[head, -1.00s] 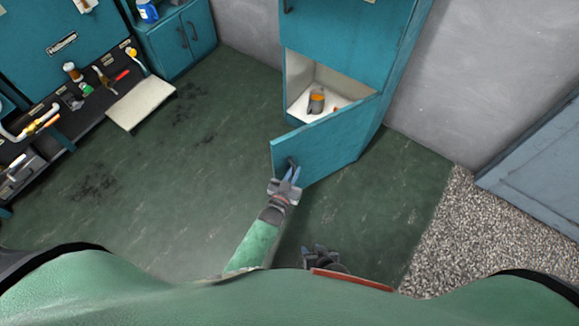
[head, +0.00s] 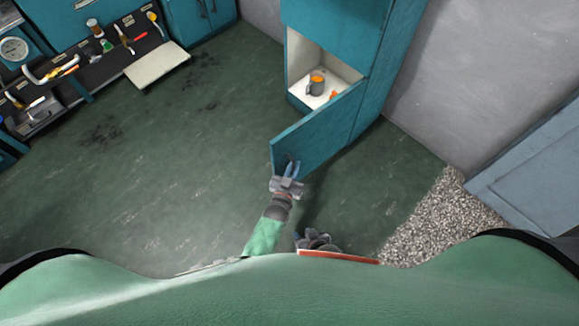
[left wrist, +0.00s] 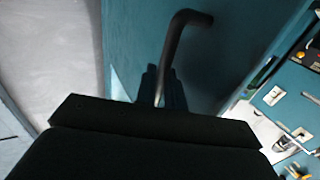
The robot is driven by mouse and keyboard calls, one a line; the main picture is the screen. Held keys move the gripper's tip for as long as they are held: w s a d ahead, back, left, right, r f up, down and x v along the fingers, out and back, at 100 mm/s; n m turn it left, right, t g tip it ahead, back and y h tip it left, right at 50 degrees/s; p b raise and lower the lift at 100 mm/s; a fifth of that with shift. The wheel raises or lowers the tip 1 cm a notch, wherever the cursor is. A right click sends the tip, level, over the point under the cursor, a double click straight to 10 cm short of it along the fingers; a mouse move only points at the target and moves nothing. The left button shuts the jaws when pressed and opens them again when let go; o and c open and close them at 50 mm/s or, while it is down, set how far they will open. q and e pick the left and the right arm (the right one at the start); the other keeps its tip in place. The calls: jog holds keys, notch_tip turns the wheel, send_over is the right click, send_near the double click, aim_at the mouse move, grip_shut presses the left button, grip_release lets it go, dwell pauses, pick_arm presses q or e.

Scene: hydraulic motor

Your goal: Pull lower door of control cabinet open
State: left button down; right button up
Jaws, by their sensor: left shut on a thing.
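The teal control cabinet (head: 335,30) stands at the back centre in the head view. Its lower door (head: 318,132) is swung well open toward me, showing a white inside. My left gripper (head: 292,170) is at the door's free edge, shut on the dark door handle (head: 297,164). In the left wrist view, the bent handle (left wrist: 178,50) runs down between the fingers (left wrist: 160,88), with the teal door behind it. My right gripper (head: 312,238) is low in the head view, partly hidden by my body; its jaws cannot be made out.
A grey and orange container (head: 316,84) stands inside the cabinet. A workbench with tools (head: 80,60) is at the upper left, with a pale board (head: 157,65) at its edge. A blue-grey cabinet (head: 530,170) is at the right. The green floor (head: 190,140) between is clear.

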pick_arm(q)
jog(key=shift+s+d, duration=0.2)
pick_arm(e)
jog(key=shift+s+r, duration=0.1)
jog(key=shift+s, duration=0.1)
jog(key=shift+w, duration=0.1)
pick_arm(q)
jog(key=c, duration=1.9)
grip_release()
pick_arm(e)
jog(key=shift+w, duration=0.1)
pick_arm(q)
jog(key=shift+v, duration=3.9)
pick_arm(e)
jog(key=shift+w+r, duration=0.15)
jog(key=shift+r, duration=0.05)
